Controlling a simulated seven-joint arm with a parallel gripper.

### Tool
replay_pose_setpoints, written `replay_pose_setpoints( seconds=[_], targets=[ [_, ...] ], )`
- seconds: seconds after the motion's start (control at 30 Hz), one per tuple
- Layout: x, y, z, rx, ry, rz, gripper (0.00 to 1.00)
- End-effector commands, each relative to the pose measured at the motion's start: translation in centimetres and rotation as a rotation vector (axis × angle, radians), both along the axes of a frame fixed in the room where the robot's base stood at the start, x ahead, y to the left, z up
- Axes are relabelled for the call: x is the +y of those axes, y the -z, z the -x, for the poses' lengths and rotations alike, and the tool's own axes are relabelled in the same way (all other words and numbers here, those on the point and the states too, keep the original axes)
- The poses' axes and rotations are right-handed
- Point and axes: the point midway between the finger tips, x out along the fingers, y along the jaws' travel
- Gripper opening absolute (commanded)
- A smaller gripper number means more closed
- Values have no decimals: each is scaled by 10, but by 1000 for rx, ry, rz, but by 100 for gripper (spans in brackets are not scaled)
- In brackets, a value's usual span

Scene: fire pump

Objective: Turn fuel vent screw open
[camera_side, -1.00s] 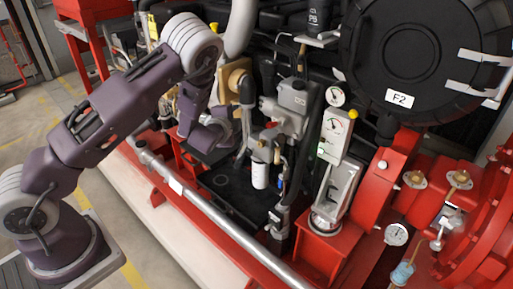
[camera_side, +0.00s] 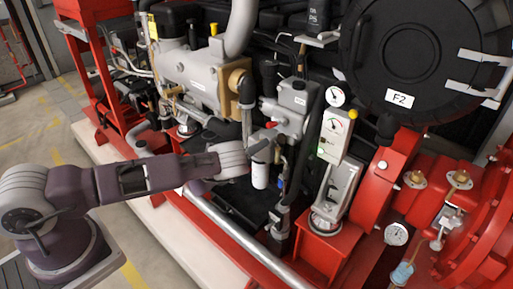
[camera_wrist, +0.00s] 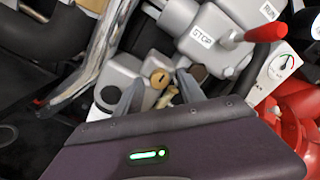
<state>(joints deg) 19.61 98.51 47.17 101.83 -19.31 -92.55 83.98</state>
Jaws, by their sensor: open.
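A small brass wing-shaped screw (camera_wrist: 167,97), which looks like the fuel vent screw, shows in the wrist view beside a round brass plug (camera_wrist: 160,78) on a grey housing. My gripper (camera_wrist: 160,88) is open, with one grey finger on each side of the brass screw. I cannot tell whether either finger touches it. In the side view my arm reaches in from the left to the grey pump body, and my fingers cannot be made out there. The screw cannot be made out in the side view either.
A lever with a red handle (camera_wrist: 265,32) stands right of the fingers, by the STOP and RUN labels. A white cylindrical filter (camera_side: 259,174) hangs below the pump body. A metal pipe (camera_wrist: 103,55) runs left of the fingers. A gauge panel (camera_side: 335,135) stands to the right.

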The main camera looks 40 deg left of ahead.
Motion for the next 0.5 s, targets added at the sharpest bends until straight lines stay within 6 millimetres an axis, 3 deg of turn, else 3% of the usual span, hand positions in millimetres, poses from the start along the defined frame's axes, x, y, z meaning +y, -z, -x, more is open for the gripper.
replay_pose_setpoints(
  seconds=[0.13, 0.37, 0.5],
  targets=[
    [0, 0, 0, 0, 0, 0, 46],
    [0, 0, 0, 0, 0, 1, 1],
    [0, 0, 0, 0, 0, 1, 0]
  ],
)
